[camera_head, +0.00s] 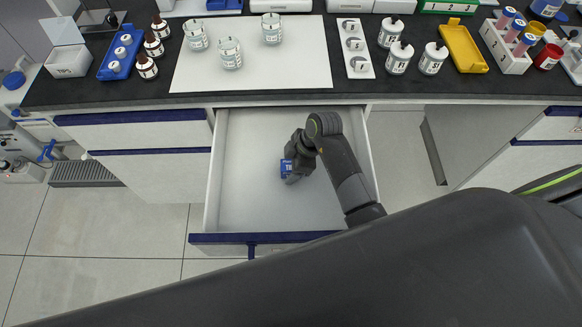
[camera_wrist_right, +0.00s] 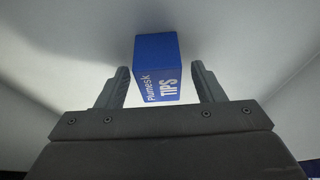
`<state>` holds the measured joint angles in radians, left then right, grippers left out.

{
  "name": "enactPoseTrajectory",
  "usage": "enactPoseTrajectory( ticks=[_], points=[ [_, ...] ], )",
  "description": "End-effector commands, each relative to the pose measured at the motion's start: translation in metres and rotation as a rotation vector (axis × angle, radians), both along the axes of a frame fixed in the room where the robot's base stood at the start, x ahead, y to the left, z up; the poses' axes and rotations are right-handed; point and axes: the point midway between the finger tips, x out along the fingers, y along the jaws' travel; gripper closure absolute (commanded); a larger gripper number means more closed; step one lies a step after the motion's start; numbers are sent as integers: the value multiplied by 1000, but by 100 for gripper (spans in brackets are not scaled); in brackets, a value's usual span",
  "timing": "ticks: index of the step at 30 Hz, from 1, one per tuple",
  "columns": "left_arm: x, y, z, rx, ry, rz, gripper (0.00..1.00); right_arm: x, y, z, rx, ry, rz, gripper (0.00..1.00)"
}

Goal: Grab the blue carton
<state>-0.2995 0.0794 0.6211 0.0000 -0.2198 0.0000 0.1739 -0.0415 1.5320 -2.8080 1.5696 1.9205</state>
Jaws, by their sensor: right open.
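The blue carton (camera_head: 286,168) lies in the open white drawer (camera_head: 246,200) and is partly hidden by my right gripper (camera_head: 292,172) in the head view. In the right wrist view the blue carton (camera_wrist_right: 158,68) bears the words "Plumesk TIPS" and sits between the two fingers of my right gripper (camera_wrist_right: 161,85). The fingers are open, with a visible gap on either side of the carton. My left gripper is not in view.
The drawer is otherwise empty, and its walls surround my right gripper. The dark bench top (camera_head: 120,90) lies beyond it, with a white mat (camera_head: 290,70), glass jars (camera_head: 230,53), brown bottles (camera_head: 147,66), a blue rack (camera_head: 121,52) and a yellow tray (camera_head: 463,46).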

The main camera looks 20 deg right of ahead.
Motion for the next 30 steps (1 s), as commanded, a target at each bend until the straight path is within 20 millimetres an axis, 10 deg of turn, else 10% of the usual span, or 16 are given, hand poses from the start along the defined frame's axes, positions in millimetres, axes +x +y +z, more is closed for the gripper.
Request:
enactPoseTrajectory(
  ticks=[7, 18, 30],
  points=[
    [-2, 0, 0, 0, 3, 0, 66, 0, 0, 0, 0, -1, 1, 41],
    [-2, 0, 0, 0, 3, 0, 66, 0, 0, 0, 0, -1, 1, 86],
    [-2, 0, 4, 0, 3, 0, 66, 1, 0, 25, -1, -6, 2, 86]
  ],
)
